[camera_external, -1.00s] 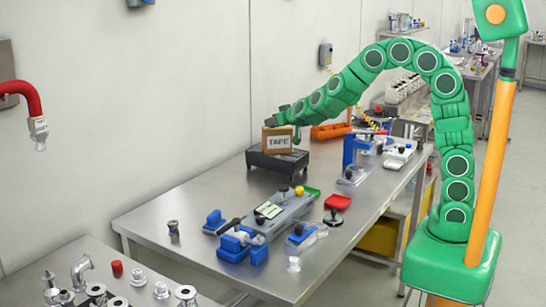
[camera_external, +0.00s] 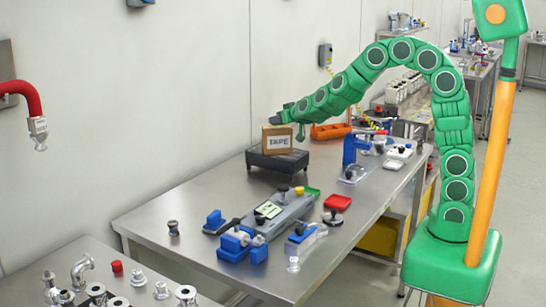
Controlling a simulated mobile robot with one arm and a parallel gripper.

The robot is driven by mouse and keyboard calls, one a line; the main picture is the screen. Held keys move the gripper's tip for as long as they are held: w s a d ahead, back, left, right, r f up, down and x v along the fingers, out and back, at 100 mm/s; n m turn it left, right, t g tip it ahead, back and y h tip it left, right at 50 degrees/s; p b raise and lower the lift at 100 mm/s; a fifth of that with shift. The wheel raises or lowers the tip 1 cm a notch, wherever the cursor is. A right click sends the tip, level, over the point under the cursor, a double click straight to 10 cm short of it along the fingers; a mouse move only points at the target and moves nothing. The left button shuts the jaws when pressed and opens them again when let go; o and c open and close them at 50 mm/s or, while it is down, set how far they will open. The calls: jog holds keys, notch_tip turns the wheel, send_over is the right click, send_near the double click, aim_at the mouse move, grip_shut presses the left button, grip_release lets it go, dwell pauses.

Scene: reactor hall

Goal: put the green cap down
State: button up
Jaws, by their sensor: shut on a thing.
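The cardboard TAPE box (camera_external: 281,142) sits on a dark grey stand (camera_external: 277,162) at the back of the table. Whether the gripper touches the box cannot be told.
A blue press (camera_external: 350,155) stands right of the stand. The table's left part is mostly bare.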

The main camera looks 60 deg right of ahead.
jog(key=shift+s+a, duration=0.1)
jog(key=shift+a, duration=1.4)
jog(key=shift+a, duration=0.1)
jog(key=s+a+f+n+y, duration=0.1)
jog(key=s+a, duration=0.4)
jog(key=a, duration=0.5)
jog(key=s+a+f+n+y, duration=0.1)
jog(key=s+a, duration=0.3)
jog(key=a, duration=0.5)
jog(key=s+a+f+n+y, duration=0.15)
jog(key=s+a, duration=0.35)
jog(key=a, duration=0.5)
jog(key=s+a+f+n+y, duration=0.1)
jog(key=s+a, duration=0.3)
jog(key=s, duration=0.6)
jog(key=s+a+n+y, duration=0.1)
jog(key=s+a, duration=0.4)
jog(key=s, duration=0.5)
jog(key=s+a+f+n+y, duration=0.1)
jog(key=s+a, duration=0.4)
jog(key=s, duration=0.5)
jog(key=shift+a+f+y, duration=0.25)
jog(key=shift+f+y, duration=0.1)
jog(key=shift+y, duration=0.1)
